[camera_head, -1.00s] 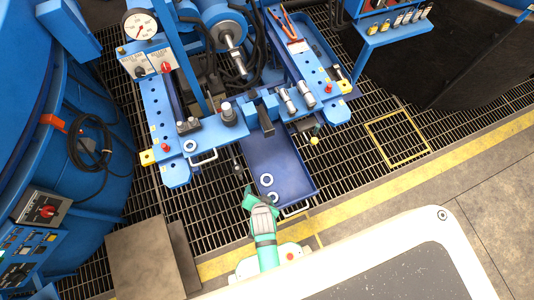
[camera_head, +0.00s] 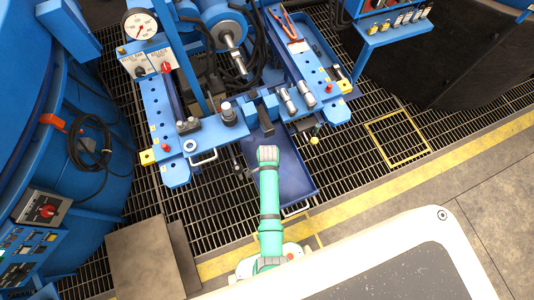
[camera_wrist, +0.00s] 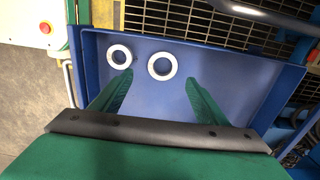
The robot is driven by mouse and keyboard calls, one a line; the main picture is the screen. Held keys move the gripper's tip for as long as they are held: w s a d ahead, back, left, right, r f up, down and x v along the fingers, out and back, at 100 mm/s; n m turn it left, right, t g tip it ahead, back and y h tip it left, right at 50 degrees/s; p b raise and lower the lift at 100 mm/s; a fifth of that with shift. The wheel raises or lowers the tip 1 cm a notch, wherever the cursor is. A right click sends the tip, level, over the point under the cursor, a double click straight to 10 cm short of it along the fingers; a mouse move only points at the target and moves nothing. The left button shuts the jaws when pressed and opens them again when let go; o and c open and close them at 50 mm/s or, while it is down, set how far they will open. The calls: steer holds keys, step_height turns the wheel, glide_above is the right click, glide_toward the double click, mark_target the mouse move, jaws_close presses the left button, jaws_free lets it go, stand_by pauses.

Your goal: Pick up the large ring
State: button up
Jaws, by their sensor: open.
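The large ring (camera_wrist: 151,70) is a pale flat ring in the wrist view, lying on the floor of a blue tray (camera_wrist: 225,75). A smaller pale ring (camera_wrist: 110,58) lies to its left, apart from it. My gripper (camera_wrist: 159,75) is open and empty, with its two green fingers reaching over the tray. In the picture the large ring lies between the fingertips; the height gap cannot be told. In the head view the tray (camera_head: 302,175) shows beside my green arm, which hides both rings and my gripper's fingers.
The tray has raised walls. A blue machine frame (camera_head: 210,140) with fittings and cylinders stands beyond it. A grey handle bar (camera_wrist: 255,14) runs near the top of the wrist view. Open grating (camera_head: 345,165) lies right of the tray.

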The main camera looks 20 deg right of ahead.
steer(key=shift+w+a+f, duration=0.1)
steer(key=shift+w+f, duration=0.05)
steer(key=shift+f, duration=1.6)
steer(key=shift+w+f, duration=0.1)
steer(key=shift+f, duration=1.6)
steer(key=c, duration=1.3)
steer(key=shift+r, duration=0.45)
step_height(320, 180, up, 2)
steer(key=shift+r, duration=0.15)
steer(key=s+r, duration=0.3)
steer(key=s, duration=0.1)
steer(key=s+a+r, duration=0.1)
steer(key=s+r, duration=0.2)
steer(key=s, duration=0.2)
steer(key=s+a+r, duration=0.1)
steer(key=s+r, duration=0.2)
steer(key=s, duration=0.2)
steer(key=shift+r, duration=0.4)
